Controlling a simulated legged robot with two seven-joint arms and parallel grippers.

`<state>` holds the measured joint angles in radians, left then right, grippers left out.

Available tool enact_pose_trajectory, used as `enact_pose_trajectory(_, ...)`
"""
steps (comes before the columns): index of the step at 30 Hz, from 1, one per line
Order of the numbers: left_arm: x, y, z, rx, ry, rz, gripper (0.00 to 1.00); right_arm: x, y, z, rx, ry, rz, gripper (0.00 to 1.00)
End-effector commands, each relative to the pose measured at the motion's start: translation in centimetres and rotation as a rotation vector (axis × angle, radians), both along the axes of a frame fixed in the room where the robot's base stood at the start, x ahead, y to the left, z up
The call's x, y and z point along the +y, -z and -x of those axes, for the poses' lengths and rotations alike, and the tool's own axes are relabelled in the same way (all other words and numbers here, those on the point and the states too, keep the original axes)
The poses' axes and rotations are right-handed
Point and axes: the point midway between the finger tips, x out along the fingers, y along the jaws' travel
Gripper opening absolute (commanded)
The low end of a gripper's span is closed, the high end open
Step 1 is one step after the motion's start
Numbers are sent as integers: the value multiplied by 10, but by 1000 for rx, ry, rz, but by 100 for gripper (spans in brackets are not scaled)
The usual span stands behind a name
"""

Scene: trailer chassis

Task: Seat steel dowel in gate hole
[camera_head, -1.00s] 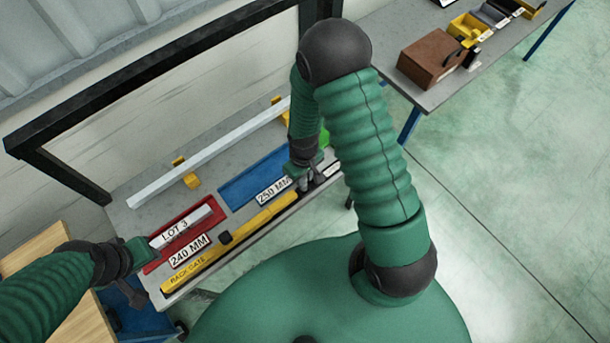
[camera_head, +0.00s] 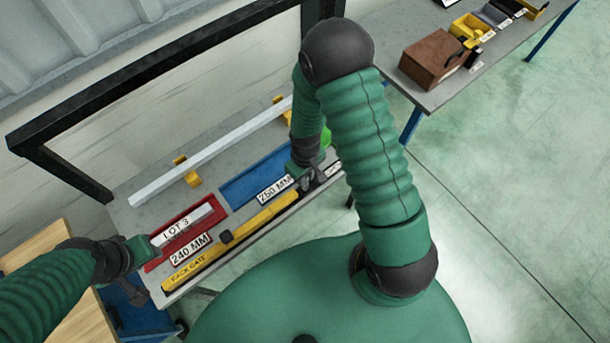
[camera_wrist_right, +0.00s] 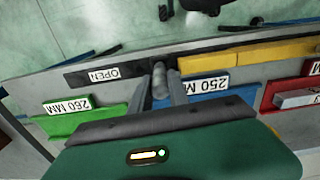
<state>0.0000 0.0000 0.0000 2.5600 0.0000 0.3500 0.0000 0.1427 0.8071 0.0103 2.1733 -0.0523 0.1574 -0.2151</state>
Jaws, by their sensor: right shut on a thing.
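The yellow rack gate (camera_head: 255,222) lies along the bench's front edge, with a black knob on it; it also shows in the right wrist view (camera_wrist_right: 275,50). The steel dowel (camera_wrist_right: 160,82) is a short grey cylinder between the fingers of my right gripper (camera_wrist_right: 158,90), by the gate's end and the black OPEN strip (camera_wrist_right: 92,74). In the head view my right gripper (camera_head: 314,184) is low over that end and hides the dowel. I cannot see the gate hole or whether the dowel is in it. My left gripper (camera_head: 132,292) hangs left of the bench; its jaw gap is unclear.
Red (camera_head: 150,264), blue (camera_head: 232,191) and green (camera_wrist_right: 72,125) trays stand behind the gate. A long pale bar (camera_head: 205,155) rests on yellow supports at the back. A dark frame (camera_head: 60,165) rises at the left. A second table with a brown box (camera_head: 432,65) is at upper right.

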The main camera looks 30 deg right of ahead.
Motion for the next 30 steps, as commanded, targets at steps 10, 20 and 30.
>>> enact_pose_trajectory(10, 0, 4, 0, 0, 0, 0, 36, 0, 5, 0, 0, 0, 0, 0)
enact_pose_trajectory(20, 0, 10, 0, 0, 0, 0, 36, 0, 13, 0, 0, 0, 0, 0)
enact_pose_trajectory(30, 0, 12, 0, 0, 0, 0, 36, 0, 15, 0, 0, 0, 0, 46)
